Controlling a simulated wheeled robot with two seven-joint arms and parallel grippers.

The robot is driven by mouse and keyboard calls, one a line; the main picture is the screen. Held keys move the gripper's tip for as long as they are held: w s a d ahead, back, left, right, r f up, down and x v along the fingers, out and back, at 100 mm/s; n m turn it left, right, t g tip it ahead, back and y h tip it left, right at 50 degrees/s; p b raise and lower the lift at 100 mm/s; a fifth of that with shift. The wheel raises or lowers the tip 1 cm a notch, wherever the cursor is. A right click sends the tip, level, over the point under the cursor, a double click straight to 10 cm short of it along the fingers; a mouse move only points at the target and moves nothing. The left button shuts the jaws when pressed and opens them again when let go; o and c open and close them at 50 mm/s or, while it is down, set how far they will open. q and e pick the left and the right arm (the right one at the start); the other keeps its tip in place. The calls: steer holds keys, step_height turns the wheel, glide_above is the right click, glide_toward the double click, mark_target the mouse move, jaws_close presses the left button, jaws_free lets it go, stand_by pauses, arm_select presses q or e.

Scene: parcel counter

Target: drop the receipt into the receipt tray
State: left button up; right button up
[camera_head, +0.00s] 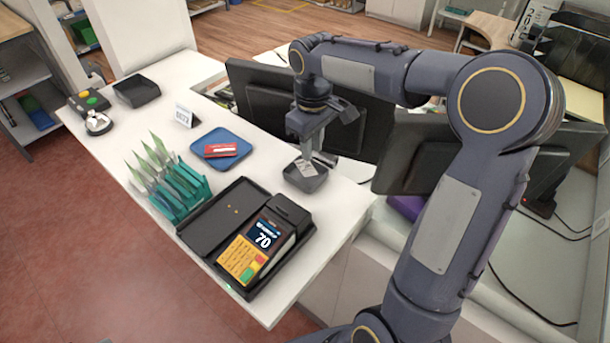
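The receipt (304,168) is a small white printed slip. It shows directly below my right gripper (311,153), over the small dark receipt tray (307,185) near the counter's back edge. The fingertips meet the top of the slip in the picture. I cannot tell whether they pinch it or whether it rests in the tray. The gripper points down, and its finger gap is too small to read. My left gripper is not in view.
A card terminal (252,250) sits on a black tray (217,217). A blue tray (209,140) holds a red card (220,150). A teal rack (181,191) holds several slips. Monitors (262,93) stand close behind the receipt tray.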

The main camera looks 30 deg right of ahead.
step_height(320, 180, up, 8)
stand_by(0.6)
steer(key=shift+f, duration=0.15)
steer(key=s+a+f+m+t+y, duration=0.1)
steer(key=s+a+f+m+t, duration=0.1)
steer(key=s, duration=0.5)
steer(key=s+a+f+m+t+y, duration=0.1)
steer(key=s+a+f+m, duration=0.1)
steer(key=s, duration=0.5)
steer(key=s+a+f+m+t+y, duration=0.1)
steer(key=s+a+f+m+t, duration=0.1)
steer(key=s+f, duration=0.3)
steer(key=s+a, duration=0.1)
steer(key=s, duration=0.2)
steer(key=shift+a+t+y, duration=0.15)
steer(key=shift+t+y, duration=0.15)
steer(key=shift+y, duration=0.1)
